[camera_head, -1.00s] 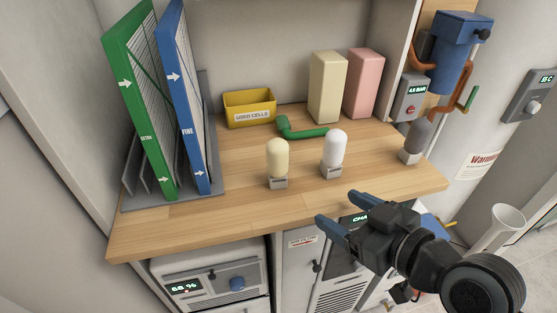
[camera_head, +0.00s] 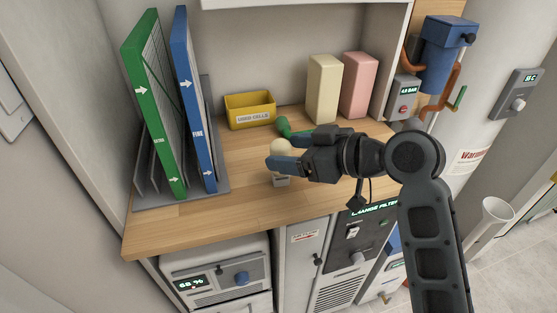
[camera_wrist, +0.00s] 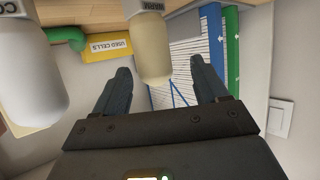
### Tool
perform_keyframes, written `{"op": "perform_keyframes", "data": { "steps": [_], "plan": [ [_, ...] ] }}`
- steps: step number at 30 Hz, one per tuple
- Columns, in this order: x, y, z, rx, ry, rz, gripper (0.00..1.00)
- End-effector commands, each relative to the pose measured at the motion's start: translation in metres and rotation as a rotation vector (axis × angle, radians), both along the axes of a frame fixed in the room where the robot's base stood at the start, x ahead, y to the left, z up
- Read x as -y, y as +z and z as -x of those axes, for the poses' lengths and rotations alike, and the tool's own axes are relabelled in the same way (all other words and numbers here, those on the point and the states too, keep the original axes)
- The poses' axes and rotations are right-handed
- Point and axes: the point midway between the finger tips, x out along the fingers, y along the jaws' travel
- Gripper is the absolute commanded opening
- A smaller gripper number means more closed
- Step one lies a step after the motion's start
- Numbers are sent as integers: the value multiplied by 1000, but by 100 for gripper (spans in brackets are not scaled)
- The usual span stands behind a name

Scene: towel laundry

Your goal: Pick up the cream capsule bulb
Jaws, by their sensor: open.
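The cream capsule bulb (camera_head: 281,147) stands upright in its small grey base on the wooden counter, partly hidden behind my gripper's fingers in the head view. In the wrist view the cream bulb (camera_wrist: 152,50) hangs upside down in the picture, between my two fingers. My gripper (camera_head: 280,164) is open, with its fingertips at the bulb; the wrist view shows a finger to each side of it and a gap on both sides. The white bulb (camera_wrist: 32,75) shows large at the left of the wrist view, and my arm hides it in the head view.
Green (camera_head: 155,110) and blue (camera_head: 192,105) filter panels stand in a rack at left. A yellow "USED CELLS" bin (camera_head: 249,111), a green pipe piece (camera_head: 285,127), and cream (camera_head: 324,88) and pink (camera_head: 359,84) blocks stand behind. The counter's front left (camera_head: 165,225) is clear.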

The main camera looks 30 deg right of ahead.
Motion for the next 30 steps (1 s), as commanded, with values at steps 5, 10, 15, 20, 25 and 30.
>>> {"op": "perform_keyframes", "data": {
  "steps": [5,10,15,20,25,30],
  "plan": [
    [-7,-6,-22,-2,1,-1,73],
    [-14,-15,-40,-1,1,-1,73],
    [-17,-18,-45,0,0,0,73],
    [-17,-18,-44,0,0,0,72],
    [-17,-18,-44,0,-1,0,56],
    [-17,-18,-44,0,-1,0,39]
  ]
}}
